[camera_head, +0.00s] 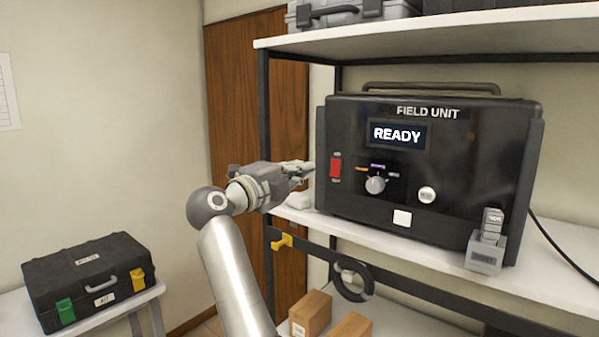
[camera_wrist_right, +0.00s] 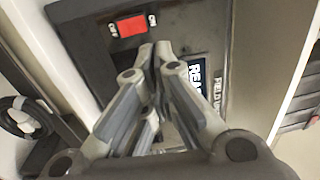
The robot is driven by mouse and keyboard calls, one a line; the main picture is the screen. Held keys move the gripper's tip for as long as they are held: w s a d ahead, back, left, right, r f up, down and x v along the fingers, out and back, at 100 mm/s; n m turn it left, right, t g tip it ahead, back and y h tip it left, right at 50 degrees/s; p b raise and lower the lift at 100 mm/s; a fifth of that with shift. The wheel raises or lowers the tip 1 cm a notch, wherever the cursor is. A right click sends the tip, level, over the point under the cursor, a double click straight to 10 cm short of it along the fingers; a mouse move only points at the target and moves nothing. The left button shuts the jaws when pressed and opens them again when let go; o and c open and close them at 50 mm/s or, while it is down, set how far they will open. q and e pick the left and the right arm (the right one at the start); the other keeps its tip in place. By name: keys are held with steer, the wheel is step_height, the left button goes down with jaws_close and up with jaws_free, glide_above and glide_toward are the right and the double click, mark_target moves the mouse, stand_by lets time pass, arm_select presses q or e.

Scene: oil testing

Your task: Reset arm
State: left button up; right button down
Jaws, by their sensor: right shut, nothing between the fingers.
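My right gripper (camera_head: 308,166) is in front of the left side of the black field unit (camera_head: 470,150), near its red switch (camera_head: 336,167). In the right wrist view my right gripper (camera_wrist_right: 155,48) is shut and empty, its fingertips close to the red switch (camera_wrist_right: 130,26) labelled OFF and ON. I cannot tell whether the fingertips touch the panel. The unit's display (camera_head: 398,134) reads READY. My left gripper is in neither view.
The unit stands on a white shelf (camera_head: 560,258), with another shelf (camera_head: 440,28) above. A grey holder (camera_head: 485,250) is at its right. Cardboard boxes (camera_head: 311,314) and a black coil (camera_head: 352,280) are below. A black case (camera_head: 88,275) stands on a side table at left.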

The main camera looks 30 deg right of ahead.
steer(key=shift+f, duration=0.1)
